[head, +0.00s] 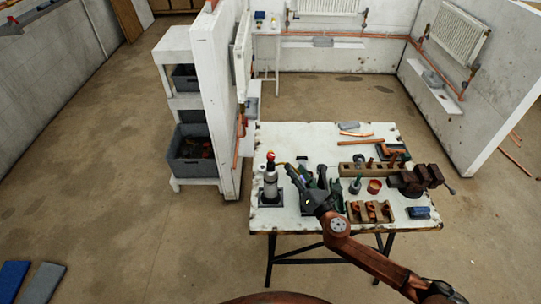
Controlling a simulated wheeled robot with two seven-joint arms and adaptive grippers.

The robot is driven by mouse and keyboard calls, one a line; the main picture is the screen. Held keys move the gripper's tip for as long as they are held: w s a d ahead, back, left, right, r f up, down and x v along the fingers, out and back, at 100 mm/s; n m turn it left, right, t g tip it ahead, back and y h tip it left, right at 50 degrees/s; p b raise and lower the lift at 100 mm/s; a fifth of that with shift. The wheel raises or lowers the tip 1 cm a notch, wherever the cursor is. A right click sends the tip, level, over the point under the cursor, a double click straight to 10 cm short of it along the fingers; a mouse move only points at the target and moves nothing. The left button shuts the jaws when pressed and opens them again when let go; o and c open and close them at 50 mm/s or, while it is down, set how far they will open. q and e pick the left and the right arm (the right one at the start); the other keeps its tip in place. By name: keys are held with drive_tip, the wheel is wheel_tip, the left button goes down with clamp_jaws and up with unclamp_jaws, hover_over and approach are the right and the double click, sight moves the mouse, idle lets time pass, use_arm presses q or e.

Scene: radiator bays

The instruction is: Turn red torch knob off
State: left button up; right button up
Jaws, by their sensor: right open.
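A grey bottle-shaped torch (270,183) stands upright near the left side of the white worktable (262,140). A red knob-like part (270,156) shows at its top; whether it is on or off cannot be told. My right gripper (306,173) reaches in from the lower right and is open, a little to the right of the torch. Its fingers point away toward the back of the table. It looks apart from the torch, and nothing shows held in it. It partly hides small dark and green items behind it. My left gripper is not in view.
A white partition (219,95) stands at left behind the table. The back left tabletop is fairly clear.

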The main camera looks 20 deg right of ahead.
sight(274, 158)
drive_tip(key=a+n+y, duration=0.1)
drive_tip(key=n, duration=0.2)
drive_tip(key=w+a+r+n+y, duration=0.1)
drive_tip(key=a+n+y, duration=0.1)
drive_tip(key=n, duration=0.1)
drive_tip(key=w+a+n+g+y, duration=0.1)
drive_tip(key=n, duration=0.2)
drive_tip(key=shift+a+r, duration=0.35)
drive_tip(key=shift+a, duration=0.05)
drive_tip(key=x, duration=0.7)
drive_tip(key=shift+p, duration=0.3)
clamp_jaws()
